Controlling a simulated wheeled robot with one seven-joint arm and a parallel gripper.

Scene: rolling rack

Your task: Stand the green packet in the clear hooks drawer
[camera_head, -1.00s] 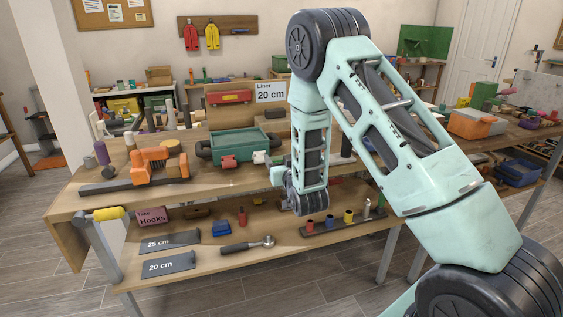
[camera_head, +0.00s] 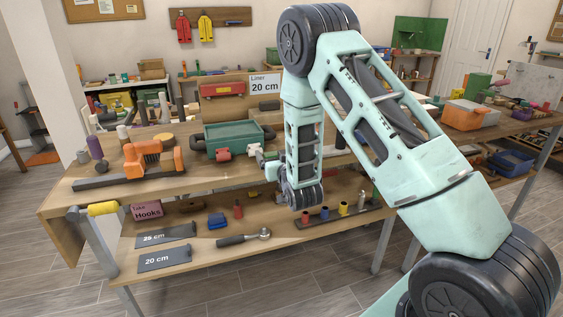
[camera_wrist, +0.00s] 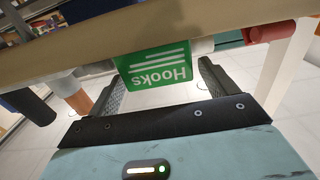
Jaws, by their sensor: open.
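A green packet (camera_wrist: 155,65) with white lettering "Hooks" shows in the wrist view, upside down in the picture. My gripper (camera_wrist: 163,77) is open. Its two dark fingers stand one on each side of the packet, with a visible gap at the right; contact at the left is hard to tell. In the head view my arm's end is beside the upper bench's front edge, and the fingers and packet are too small or hidden to make out. I cannot pick out a clear hooks drawer in either view.
The wooden bench (camera_head: 85,198) holds a green tray (camera_head: 232,133) and an orange tool (camera_head: 150,160). In the wrist view a wooden edge (camera_wrist: 110,35) lies close to the packet.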

